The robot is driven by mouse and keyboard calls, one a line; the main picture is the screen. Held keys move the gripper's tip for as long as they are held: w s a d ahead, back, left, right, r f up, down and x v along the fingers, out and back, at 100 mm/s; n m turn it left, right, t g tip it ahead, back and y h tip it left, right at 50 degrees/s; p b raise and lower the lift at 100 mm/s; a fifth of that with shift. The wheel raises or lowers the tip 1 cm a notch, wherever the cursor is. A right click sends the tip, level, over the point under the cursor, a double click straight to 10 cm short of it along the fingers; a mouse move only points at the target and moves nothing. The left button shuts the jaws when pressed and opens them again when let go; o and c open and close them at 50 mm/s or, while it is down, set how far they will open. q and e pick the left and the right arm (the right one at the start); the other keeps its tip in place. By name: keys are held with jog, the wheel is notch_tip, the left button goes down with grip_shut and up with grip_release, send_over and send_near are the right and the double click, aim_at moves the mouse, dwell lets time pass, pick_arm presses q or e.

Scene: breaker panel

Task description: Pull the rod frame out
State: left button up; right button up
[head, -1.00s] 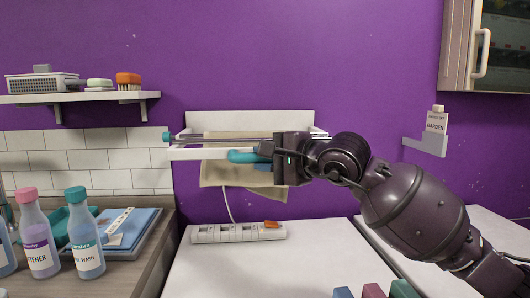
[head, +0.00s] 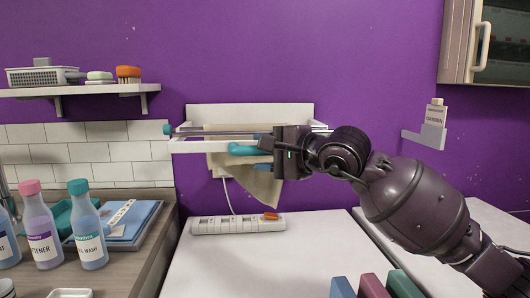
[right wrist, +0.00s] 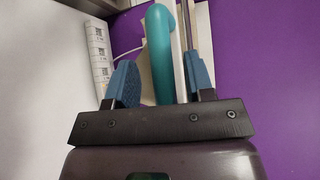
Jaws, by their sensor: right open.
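The rod frame (head: 200,148) is a white frame with metal rods on the purple wall, standing out from a white back plate (head: 250,115). A teal handle (head: 243,150) sits on its front bar, and a teal cap is at its left end. A beige cloth (head: 232,168) hangs from it, its lower edge slanting. My right gripper (head: 262,155) is open at the handle. In the right wrist view, the handle (right wrist: 160,55) and a white bar (right wrist: 186,60) lie between its blue fingers (right wrist: 160,85), with gaps visible. My left gripper is out of view.
A white power strip (head: 238,224) with an orange switch lies on the white top (head: 265,260) below. Bottles (head: 87,225) stand on the left counter. A wall shelf (head: 80,90) is at upper left, and a small holder (head: 425,137) at right.

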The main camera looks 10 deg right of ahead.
jog(key=p+v, duration=0.1)
jog(key=v, duration=0.9)
jog(key=shift+s+d, duration=0.25)
jog(key=shift+s, duration=0.05)
